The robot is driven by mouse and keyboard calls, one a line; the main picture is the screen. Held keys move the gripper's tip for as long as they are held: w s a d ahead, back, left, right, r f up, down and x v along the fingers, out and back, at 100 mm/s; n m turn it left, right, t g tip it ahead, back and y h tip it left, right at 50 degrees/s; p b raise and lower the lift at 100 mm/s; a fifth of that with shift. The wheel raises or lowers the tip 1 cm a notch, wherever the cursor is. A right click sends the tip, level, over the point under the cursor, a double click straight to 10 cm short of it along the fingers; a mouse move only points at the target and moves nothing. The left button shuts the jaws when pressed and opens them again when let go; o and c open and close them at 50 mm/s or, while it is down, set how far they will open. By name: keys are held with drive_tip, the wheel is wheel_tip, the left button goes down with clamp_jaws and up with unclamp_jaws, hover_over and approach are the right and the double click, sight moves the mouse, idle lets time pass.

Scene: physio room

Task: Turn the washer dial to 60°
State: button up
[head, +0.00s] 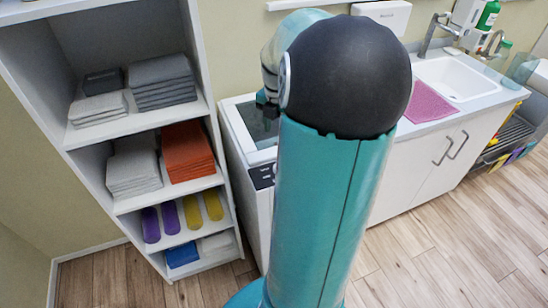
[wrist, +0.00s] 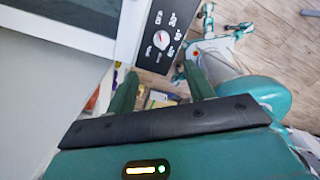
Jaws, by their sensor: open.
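The washer (head: 240,150) is a white top-loading machine between the shelf and the sink cabinet. My arm hides its right part. Its black control panel (head: 262,176) shows at the front edge; the panel is larger in the wrist view (wrist: 152,60). The dial (wrist: 161,39) is a small round light knob with a reddish mark, ringed by white symbols and numbers. The setting it points to is too blurred to read. My gripper (wrist: 160,68) is open and empty, its two green fingers apart. The fingertips appear just below the dial in the wrist view, not around it. In the head view my arm hides the gripper.
An open shelf (head: 140,205) with folded towels and coloured rolls stands close left of the washer. A white sink cabinet (head: 425,180) with a pink cloth (head: 428,103) on top stands at right. The wooden floor (head: 450,250) in front is clear.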

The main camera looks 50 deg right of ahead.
drive_tip(key=f, duration=1.4)
drive_tip(key=shift+s+d, duration=0.15)
drive_tip(key=shift+d, duration=0.15)
drive_tip(key=c, duration=1)
drive_tip(key=shift+o, duration=0.2)
